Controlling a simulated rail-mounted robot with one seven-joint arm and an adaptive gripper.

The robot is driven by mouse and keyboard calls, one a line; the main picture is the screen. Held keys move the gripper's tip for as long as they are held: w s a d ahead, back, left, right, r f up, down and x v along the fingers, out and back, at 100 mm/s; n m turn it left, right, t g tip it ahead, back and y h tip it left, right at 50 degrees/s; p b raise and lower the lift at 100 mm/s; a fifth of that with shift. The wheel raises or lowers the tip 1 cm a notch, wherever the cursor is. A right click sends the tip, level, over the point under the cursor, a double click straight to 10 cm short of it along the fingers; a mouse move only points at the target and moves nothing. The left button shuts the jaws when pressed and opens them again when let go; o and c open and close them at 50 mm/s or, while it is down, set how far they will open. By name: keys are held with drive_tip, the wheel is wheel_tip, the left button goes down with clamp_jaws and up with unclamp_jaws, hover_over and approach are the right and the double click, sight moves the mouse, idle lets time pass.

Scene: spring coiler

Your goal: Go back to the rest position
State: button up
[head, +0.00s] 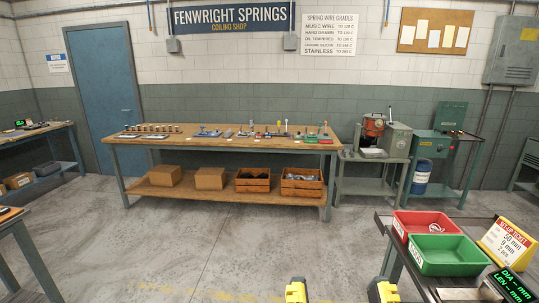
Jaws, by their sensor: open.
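My gripper does not show in the head view, and neither does anything it might hold. Two yellow and black blocks (296,290) (382,290) stand at the bottom edge; I cannot tell what they belong to. At the lower right, a side table (408,278) bears a red bin (425,222) with a small pale coil in it. A green bin (447,255) stands in front of the red one and looks empty. A set-up ticket (506,243) reading 50 mm and 9 mm stands to their right, behind a dark display (512,287) with green text.
A long wooden workbench (165,145) with small tools stands along the back wall, with boxes and crates on its lower shelf. Machines (383,140) (437,145) stand right of it. Another bench (35,135) is at left. The middle floor (210,245) is clear.

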wheel_tip(320, 180, up, 38)
drive_tip(key=p, duration=3.7)
drive_tip(key=shift+r, duration=0.2)
